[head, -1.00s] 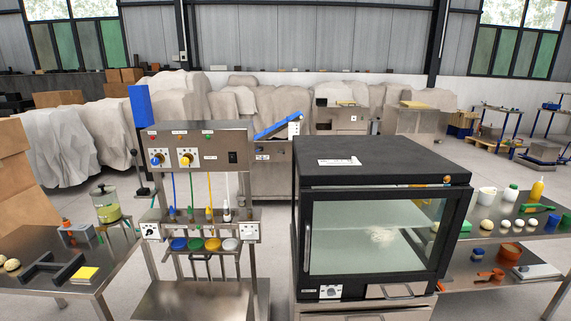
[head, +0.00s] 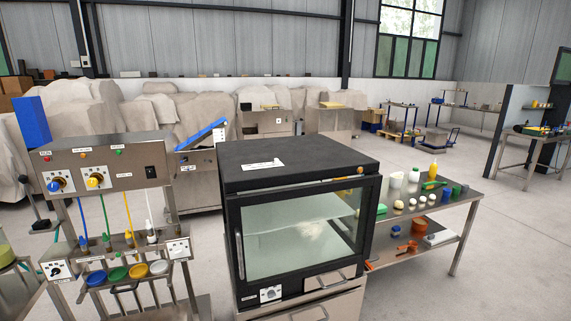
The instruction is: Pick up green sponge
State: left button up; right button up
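A small green block (head: 381,209), which may be the green sponge, shows at the left end of the right-hand steel table (head: 452,212), just past the oven's edge. The oven partly hides it. A flat, long green object (head: 434,184) lies farther back on the same table. It is too small to tell exactly what it is. Neither of my grippers is in view.
A black glass-door oven (head: 300,165) stands in front of the table's left end. A yellow bottle (head: 433,171), white containers and dough balls share the table. Open floor (head: 510,260) lies to the right.

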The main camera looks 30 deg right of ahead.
aim_at(382, 209)
jog(key=z, duration=1.8)
jog(key=i+l+z, duration=0.3)
jog(key=i, duration=0.3)
jog(key=i+l+z, duration=0.3)
jog(key=i, duration=0.3)
jog(key=i+z, duration=0.3)
jog(key=i, duration=0.3)
jog(key=i+u, duration=0.35)
jog(key=i+l+u, duration=0.2)
jog(key=i+u, duration=0.15)
jog(key=i+l+u, duration=0.35)
jog(key=j, duration=0.1)
